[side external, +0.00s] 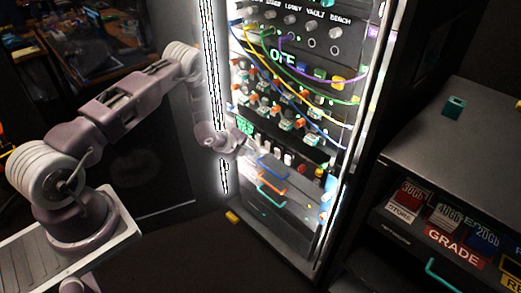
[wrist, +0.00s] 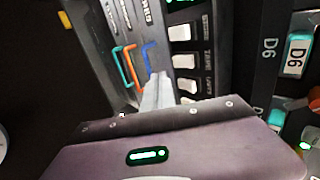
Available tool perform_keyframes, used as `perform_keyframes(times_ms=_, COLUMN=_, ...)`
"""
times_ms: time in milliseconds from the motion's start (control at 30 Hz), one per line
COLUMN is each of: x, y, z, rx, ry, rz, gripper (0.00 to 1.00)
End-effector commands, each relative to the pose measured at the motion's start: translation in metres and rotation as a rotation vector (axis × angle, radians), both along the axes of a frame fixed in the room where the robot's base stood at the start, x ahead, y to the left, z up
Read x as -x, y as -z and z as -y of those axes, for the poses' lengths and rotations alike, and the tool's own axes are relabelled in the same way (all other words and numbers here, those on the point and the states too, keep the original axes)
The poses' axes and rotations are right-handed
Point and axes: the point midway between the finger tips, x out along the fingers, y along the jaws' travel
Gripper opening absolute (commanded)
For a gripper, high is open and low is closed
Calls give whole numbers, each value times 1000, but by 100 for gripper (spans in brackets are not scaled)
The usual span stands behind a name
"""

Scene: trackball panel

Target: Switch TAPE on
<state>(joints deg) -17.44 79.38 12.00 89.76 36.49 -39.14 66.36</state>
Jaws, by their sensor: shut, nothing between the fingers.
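A row of white rocker switches (wrist: 181,62) runs down the panel in the wrist view, each with a small label beside it. The same row shows small in the side view (side external: 288,159), low on the lit rack. My gripper (wrist: 157,84) is shut and empty, its fingertips just left of the lower switches in the wrist view. In the side view my gripper (side external: 243,149) is at the left end of the row; contact cannot be told.
Blue (wrist: 151,57), orange (wrist: 131,66) and teal (wrist: 122,68) handles stick out beside the switches. Coloured cables (side external: 290,75) hang across the rack above the row. A grey shelf (side external: 455,150) with labelled cartridges stands at the right.

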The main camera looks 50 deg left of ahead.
Motion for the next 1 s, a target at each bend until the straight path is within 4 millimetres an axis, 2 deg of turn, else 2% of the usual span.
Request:
perform_keyframes(times_ms=100, x=-17, y=19, z=0, rx=0, ry=0, rz=1, gripper=0)
perform_keyframes(times_ms=200, x=-35, y=19, z=0, rx=1, ry=-1, rz=4, gripper=0)
perform_keyframes(times_ms=400, x=-54, y=22, z=0, rx=1, ry=-1, rz=0, gripper=0)
perform_keyframes(times_ms=1000, x=-59, y=23, z=0, rx=1, ry=-1, rz=-1, gripper=0)
